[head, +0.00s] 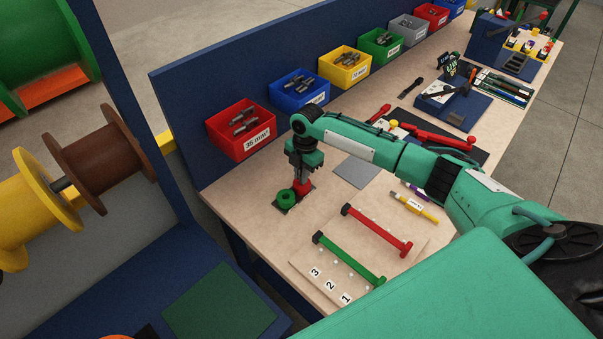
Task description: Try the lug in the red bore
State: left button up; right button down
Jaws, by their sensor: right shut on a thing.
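My right gripper (302,171) points down at the near left part of the bench, directly above the red bore piece (303,189). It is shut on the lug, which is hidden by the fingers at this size. I cannot tell whether the lug's end is in the red bore or just above it. The green bore piece (286,198) stands just left of the red one, on the same small dark plate. My left gripper is not in view.
A red bin (240,130) labelled 35 mm² and a blue bin (299,90) stand along the back panel, with more bins beyond. A board with a red bar (376,230) and a green bar (348,258) lies in front. A grey mat (356,172) is bare.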

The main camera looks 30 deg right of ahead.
jog(key=c, duration=1.3)
grip_release()
jog(key=shift+w+d+r, duration=0.1)
jog(key=shift+r, duration=0.4)
jog(key=r+b, duration=0.1)
jog(key=r, duration=0.2)
jog(key=r+b, duration=0.1)
jog(key=r, duration=0.3)
jog(key=d+r+b, duration=0.1)
jog(key=r+b, duration=0.1)
jog(key=r, duration=0.2)
jog(key=shift+w+d+r, duration=0.1)
jog(key=shift+w+r, duration=0.1)
jog(key=shift+d+r, duration=0.1)
jog(key=shift+r, duration=0.6)
jog(key=shift+f, duration=0.1)
